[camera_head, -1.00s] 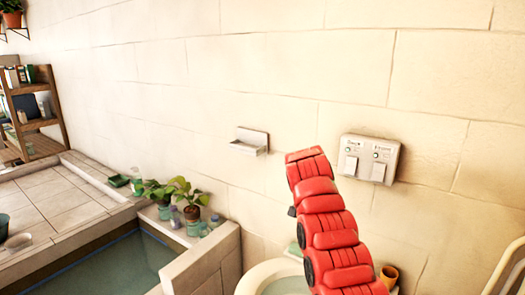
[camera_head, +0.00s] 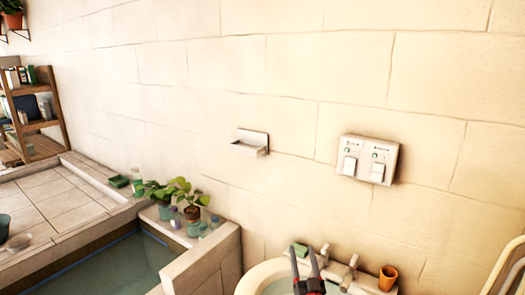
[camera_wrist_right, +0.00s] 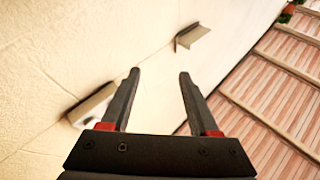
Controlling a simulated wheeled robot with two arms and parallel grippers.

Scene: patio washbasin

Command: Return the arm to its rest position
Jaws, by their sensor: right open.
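My right gripper (camera_head: 303,250) shows low in the head view, in front of the washbasin (camera_head: 262,272). Its two dark fingers point up and stand apart, with nothing between them. The red part below the fingers is cut off by the bottom edge. In the right wrist view the gripper (camera_wrist_right: 159,73) is also open and empty, with the wall beyond it. My left gripper is not in view.
A switch panel (camera_head: 369,158) and a small wall shelf (camera_head: 250,143) are on the pale wall. Potted plants (camera_head: 187,197) stand on the pool ledge at left.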

